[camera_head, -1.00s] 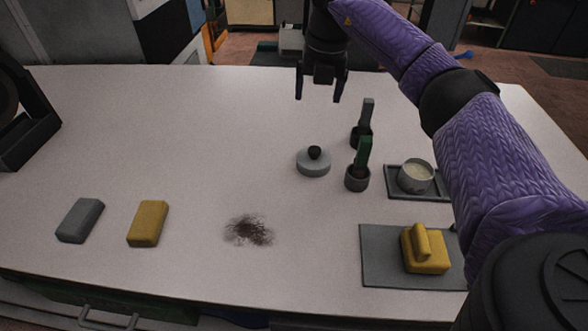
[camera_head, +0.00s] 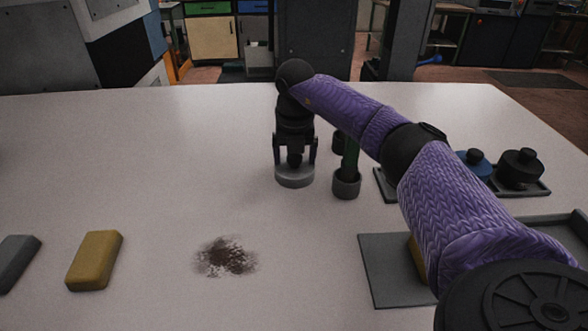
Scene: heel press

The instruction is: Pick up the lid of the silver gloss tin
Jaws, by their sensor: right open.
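The round grey lid (camera_head: 295,179) lies on the white table near the middle of the head view. My right gripper (camera_head: 295,158) points straight down over it, one finger on each side of the lid's dark knob. Its jaws are open, and I cannot tell whether the fingers touch the lid. The knob is mostly hidden by the gripper. The open tin with pale contents, which showed on a tray earlier, is now hidden behind my right arm. My left gripper is not in view.
Just right of the lid stands a grey cup (camera_head: 346,185) with a green-handled tool, another cup behind it. A blue-lidded tin (camera_head: 473,163) and a black tin (camera_head: 520,169) stand farther right. A yellow block (camera_head: 95,261) and dark smudge (camera_head: 226,257) lie front left.

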